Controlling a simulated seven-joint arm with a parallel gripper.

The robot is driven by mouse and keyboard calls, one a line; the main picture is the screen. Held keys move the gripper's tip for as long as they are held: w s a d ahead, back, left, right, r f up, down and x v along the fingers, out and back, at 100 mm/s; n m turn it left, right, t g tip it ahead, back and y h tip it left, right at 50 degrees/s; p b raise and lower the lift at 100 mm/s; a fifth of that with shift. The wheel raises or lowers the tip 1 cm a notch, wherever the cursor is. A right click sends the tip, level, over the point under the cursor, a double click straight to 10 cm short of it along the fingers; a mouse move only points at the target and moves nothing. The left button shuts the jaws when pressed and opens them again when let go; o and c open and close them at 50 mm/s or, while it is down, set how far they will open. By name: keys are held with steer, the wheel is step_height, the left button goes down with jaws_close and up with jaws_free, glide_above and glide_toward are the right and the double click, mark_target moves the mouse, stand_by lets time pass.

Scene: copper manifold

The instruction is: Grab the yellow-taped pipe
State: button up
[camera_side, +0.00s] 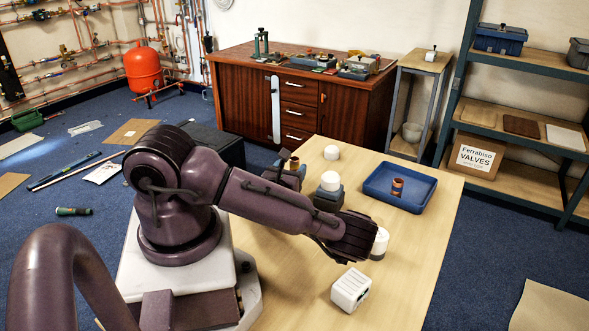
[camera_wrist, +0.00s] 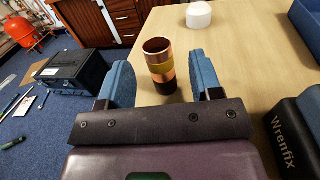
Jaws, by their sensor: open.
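The yellow-taped pipe (camera_wrist: 160,66) is a short upright copper tube with a yellow band around its middle, on the wooden table in the wrist view. My gripper (camera_wrist: 158,68) is open, with one blue finger on each side of the pipe. Gaps show between the pipe and both fingers.
A blue tray (camera_side: 372,188) holding another copper piece (camera_side: 397,187) lies at the right. A dark "Wrenfix" box (camera_wrist: 293,132) is close right of my gripper. A white cylinder (camera_wrist: 198,15) stands beyond the pipe. A white block (camera_side: 350,290) is at the front.

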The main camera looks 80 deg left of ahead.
mark_target(297, 160)
steer(key=x, duration=0.5)
steer(key=shift+d, duration=0.1)
steer(key=c, duration=1)
